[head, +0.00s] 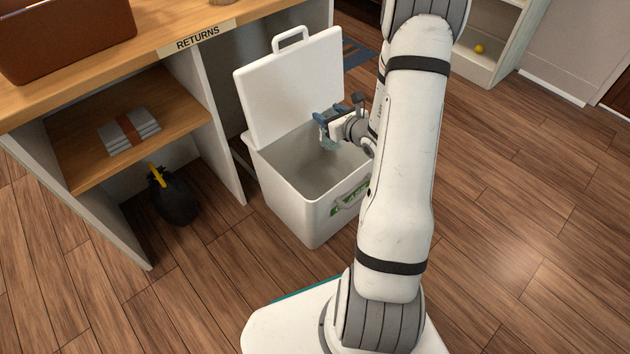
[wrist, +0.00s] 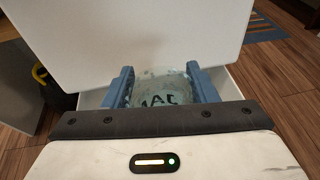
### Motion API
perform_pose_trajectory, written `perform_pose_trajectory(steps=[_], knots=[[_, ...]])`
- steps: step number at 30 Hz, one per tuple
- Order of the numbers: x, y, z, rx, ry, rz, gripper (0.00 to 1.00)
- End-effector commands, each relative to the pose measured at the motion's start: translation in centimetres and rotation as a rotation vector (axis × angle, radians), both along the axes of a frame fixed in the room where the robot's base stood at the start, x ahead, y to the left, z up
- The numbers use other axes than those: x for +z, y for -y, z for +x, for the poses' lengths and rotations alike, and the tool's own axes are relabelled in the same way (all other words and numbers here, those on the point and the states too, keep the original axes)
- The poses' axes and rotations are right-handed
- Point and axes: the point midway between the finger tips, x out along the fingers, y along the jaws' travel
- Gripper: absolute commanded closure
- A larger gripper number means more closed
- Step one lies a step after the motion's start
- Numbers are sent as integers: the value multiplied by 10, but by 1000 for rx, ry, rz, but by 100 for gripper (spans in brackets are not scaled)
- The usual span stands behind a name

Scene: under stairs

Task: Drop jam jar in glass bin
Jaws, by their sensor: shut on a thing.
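The glass bin (head: 290,199) is a white box on the floor with a green label on its front. Its lid (head: 292,88) stands open, tilted up at the back. My gripper (head: 326,127) is over the bin's opening, with blue fingers shut on the jam jar (head: 328,141). In the wrist view the jar (wrist: 158,92) is clear glass with dark lettering, held between the two blue fingers (wrist: 163,88). The raised lid (wrist: 140,35) fills the view behind it. The bin's inside shows empty where I can see it; my arm hides its right side.
A wooden desk (head: 105,52) marked "RETURNS" stands to the left, with a grey bundle (head: 128,132) on its shelf. A black bag (head: 173,197) with a yellow tie lies under it. A white shelf with a yellow ball (head: 479,48) is at the back right. The right floor is clear.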

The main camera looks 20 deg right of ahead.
Motion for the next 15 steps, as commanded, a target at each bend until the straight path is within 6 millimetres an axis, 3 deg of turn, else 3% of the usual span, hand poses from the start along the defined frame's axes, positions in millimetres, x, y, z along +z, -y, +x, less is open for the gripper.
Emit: perform_pose_trajectory(steps=[3, 4, 12, 15], knots=[[1, 0, 0, 0, 1, -1, 95], [1, 0, 0, 0, 1, -1, 46], [1, 0, 0, 0, 1, -1, 24], [1, 0, 0, 1, 1, 0, 22]])
